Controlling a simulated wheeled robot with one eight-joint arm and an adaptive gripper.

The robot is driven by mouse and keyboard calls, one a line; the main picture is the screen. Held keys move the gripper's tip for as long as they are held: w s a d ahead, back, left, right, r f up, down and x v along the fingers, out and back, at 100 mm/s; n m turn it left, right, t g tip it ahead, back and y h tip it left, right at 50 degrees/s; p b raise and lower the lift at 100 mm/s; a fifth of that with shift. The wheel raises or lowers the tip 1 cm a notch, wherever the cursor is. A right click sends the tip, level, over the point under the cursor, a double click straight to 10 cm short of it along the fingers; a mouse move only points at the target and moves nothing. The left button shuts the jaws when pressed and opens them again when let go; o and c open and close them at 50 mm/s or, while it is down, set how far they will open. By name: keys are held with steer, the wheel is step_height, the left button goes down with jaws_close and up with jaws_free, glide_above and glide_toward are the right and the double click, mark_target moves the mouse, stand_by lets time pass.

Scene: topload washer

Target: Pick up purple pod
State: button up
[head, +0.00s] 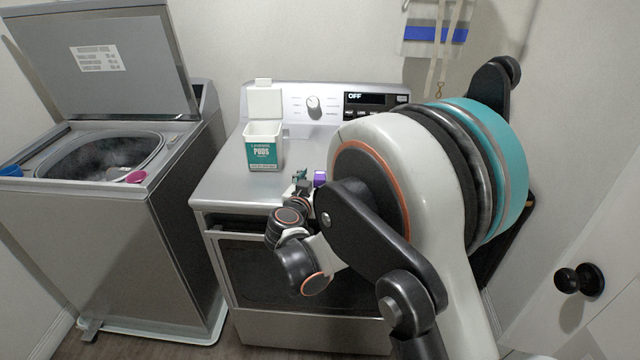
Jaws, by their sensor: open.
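The purple pod (320,178) sits on the top of the grey dryer (225,183), near its front and right of the pod tub. It is small and partly hidden by my arm. My gripper (300,178) is just left of the pod, close to the dryer's top. The fingers are small in this view and look open and empty. I cannot tell whether a finger touches the pod.
An open white and teal pod tub (263,155) stands on the dryer, left of my gripper. The open washer (180,160) is at the left, with a pink item (136,177) and a blue item (10,171) on its rim. A door with a black knob (580,281) is at the right.

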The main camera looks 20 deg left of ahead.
steer(key=shift+w+f, duration=0.2)
steer(key=shift+w, duration=0.65)
steer(key=shift+c, duration=0.3)
steer(key=c, duration=1)
steer(key=shift+r, duration=0.1)
